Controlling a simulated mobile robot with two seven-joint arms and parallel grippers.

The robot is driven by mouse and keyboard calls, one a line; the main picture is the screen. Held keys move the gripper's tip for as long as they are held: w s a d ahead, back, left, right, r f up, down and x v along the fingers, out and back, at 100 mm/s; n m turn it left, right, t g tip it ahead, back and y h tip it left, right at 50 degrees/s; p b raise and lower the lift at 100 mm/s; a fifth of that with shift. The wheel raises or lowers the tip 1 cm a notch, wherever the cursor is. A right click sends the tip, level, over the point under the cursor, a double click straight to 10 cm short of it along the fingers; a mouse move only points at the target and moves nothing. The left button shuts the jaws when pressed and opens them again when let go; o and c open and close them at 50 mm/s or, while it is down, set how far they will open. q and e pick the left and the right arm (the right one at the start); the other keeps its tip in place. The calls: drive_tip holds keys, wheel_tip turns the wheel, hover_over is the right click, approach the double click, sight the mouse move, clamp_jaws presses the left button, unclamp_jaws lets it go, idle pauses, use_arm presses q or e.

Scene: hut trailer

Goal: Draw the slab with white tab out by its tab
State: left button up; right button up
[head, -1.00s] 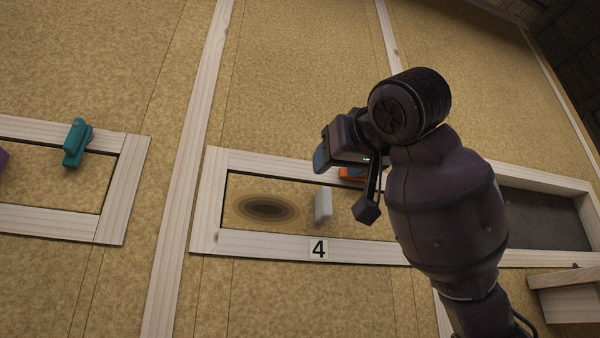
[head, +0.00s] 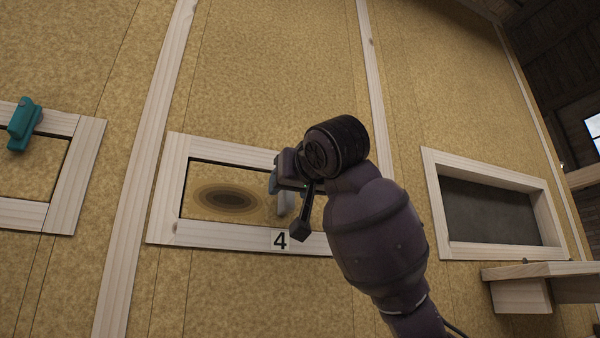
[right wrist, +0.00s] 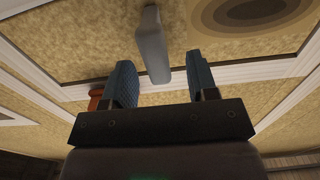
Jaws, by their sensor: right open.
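The slab with white tab (head: 205,175) is a tan panel with a dark oval, set in the pale wooden frame marked 4. Its white tab (head: 285,203) sticks out from its right part, partly behind my right gripper (head: 281,186). In the right wrist view the tab (right wrist: 152,45) stands between the lines of the two open blue fingers, its near end reaching in between them, with gaps on both sides. No contact shows. The right gripper is open and empty. My left gripper is not in view.
The pale frame (head: 165,190) surrounds the slab, with the 4 label (head: 280,240) below the tab. An orange piece (right wrist: 95,100) shows beside the left finger. A teal handle (head: 24,125) is on another frame at left. A wooden ledge (head: 540,272) juts out at lower right.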

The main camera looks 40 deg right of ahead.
drive_tip(key=shift+w+d, duration=0.25)
drive_tip(key=shift+w, duration=0.15)
drive_tip(key=shift+a, duration=0.1)
clamp_jaws()
drive_tip(key=shift+r, duration=0.1)
drive_tip(key=shift+s, duration=0.1)
idle(0.3)
drive_tip(key=b+v, duration=0.2)
drive_tip(key=v, duration=0.5)
drive_tip(key=shift+s, duration=0.15)
idle(1.5)
drive_tip(key=shift+s, duration=0.15)
